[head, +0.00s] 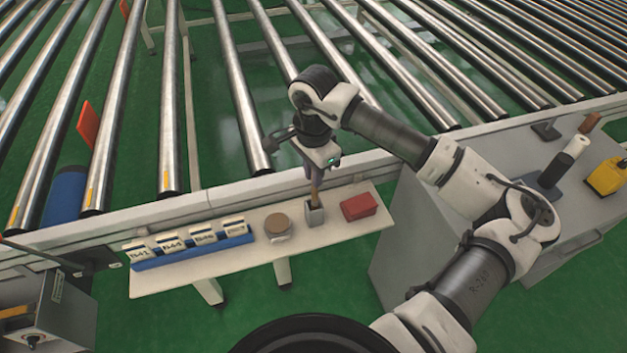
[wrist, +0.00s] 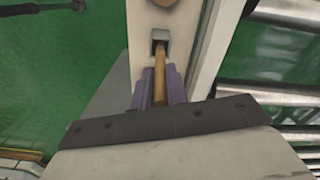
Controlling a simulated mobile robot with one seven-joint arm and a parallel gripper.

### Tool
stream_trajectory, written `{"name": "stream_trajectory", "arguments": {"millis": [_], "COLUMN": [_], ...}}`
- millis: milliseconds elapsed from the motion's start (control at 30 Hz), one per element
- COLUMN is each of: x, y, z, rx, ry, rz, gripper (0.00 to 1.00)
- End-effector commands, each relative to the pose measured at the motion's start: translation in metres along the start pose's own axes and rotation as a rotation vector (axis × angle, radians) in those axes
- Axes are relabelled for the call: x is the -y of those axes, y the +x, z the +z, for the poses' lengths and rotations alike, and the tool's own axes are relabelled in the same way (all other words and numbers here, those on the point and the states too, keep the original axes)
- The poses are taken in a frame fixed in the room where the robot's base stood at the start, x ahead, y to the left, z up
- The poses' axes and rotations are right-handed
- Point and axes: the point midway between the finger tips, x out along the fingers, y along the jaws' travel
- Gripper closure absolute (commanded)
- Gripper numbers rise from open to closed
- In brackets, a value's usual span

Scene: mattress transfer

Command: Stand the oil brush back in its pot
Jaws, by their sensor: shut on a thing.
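The oil brush shows as a slim wooden handle (head: 315,194), also in the wrist view (wrist: 160,85). My gripper (head: 313,178) is shut on it, its purple fingers (wrist: 160,88) on either side of the handle. The brush points down at the small grey square pot (head: 314,215) on the narrow white shelf. In the wrist view its far end meets the opening of the pot (wrist: 160,36). The bristles are hidden, and I cannot tell how deep the end sits in the pot.
A round brown-lidded jar (head: 277,225) stands left of the pot and a red box (head: 359,206) right of it. A blue rack (head: 195,253) of labelled cards lies farther left. The roller conveyor rail (head: 190,201) runs behind the shelf; a grey bench (head: 590,215) stands right.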

Motion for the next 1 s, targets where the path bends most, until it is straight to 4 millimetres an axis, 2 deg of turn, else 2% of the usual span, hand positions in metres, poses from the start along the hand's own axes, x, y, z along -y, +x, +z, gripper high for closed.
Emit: {"name": "stream_trajectory", "arguments": {"millis": [233, 700, 733, 800, 867, 1000], "x": [-0.001, 0.0, 0.0, 0.0, 0.0, 0.0], "y": [0.034, 0.042, 0.04, 0.04, 0.04, 0.04], "z": [0.001, 0.0, 0.0, 0.001, 0.001, 0.001], "rx": [0.003, 0.0, 0.0, 0.001, 0.001, 0.001], "ry": [0.001, 0.0, 0.0, 0.0, 0.0, -0.001], "rz": [0.001, 0.001, 0.001, 0.001, 0.001, 0.001], "gripper": [1.0, 1.0, 0.81, 0.72, 0.64, 0.63]}}
